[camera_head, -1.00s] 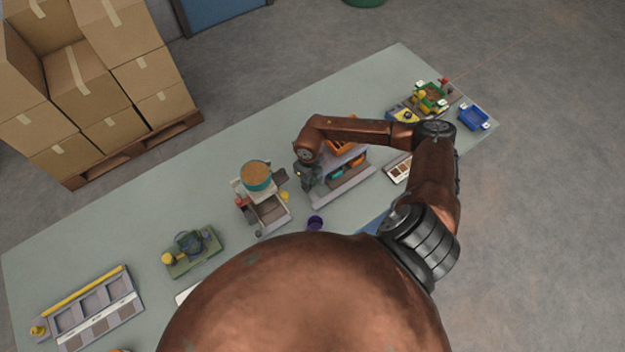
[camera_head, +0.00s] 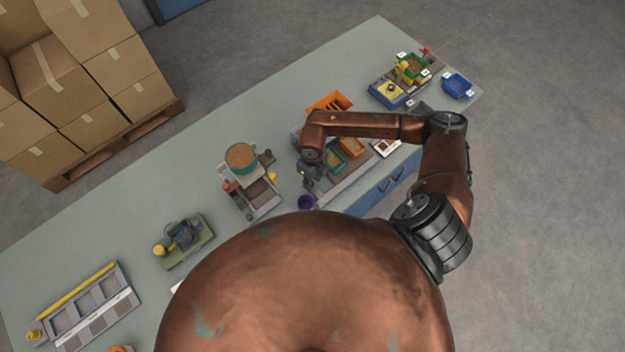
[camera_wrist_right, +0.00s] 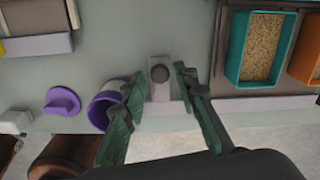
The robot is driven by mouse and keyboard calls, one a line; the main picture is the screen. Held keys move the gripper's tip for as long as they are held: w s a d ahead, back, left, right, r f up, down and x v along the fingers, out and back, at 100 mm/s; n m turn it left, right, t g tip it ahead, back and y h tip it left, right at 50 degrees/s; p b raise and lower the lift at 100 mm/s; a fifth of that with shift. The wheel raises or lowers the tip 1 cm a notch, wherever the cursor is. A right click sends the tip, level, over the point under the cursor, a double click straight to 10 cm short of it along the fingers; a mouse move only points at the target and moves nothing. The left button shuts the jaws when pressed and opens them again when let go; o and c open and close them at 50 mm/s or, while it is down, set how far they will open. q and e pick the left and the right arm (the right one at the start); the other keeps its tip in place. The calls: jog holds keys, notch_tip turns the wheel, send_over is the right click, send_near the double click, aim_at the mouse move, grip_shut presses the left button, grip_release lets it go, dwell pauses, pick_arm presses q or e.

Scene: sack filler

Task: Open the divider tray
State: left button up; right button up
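A grey divided tray station (camera_head: 350,182) stands near the table's front edge, with a teal bin (camera_head: 335,162) and an orange bin (camera_head: 351,147) of grain-like fill. Both bins also show at the right of the wrist view. I cannot tell for sure that this is the divider tray. My right gripper (camera_head: 308,180) is at the station's left end. In the wrist view its green-padded fingers (camera_wrist_right: 157,98) are apart. Between them, farther from the camera, is a pale tab with a dark round knob (camera_wrist_right: 159,73). No grip on it shows. My left gripper is not in view.
A filler stand (camera_head: 250,185) is to the left. A three-compartment tray (camera_head: 85,308) lies far left. An orange slotted tray (camera_head: 329,102) is behind.

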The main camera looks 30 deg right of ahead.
jog(key=shift+o, duration=0.6)
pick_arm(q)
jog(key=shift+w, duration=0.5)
pick_arm(e)
notch_tip(320, 180, up, 12)
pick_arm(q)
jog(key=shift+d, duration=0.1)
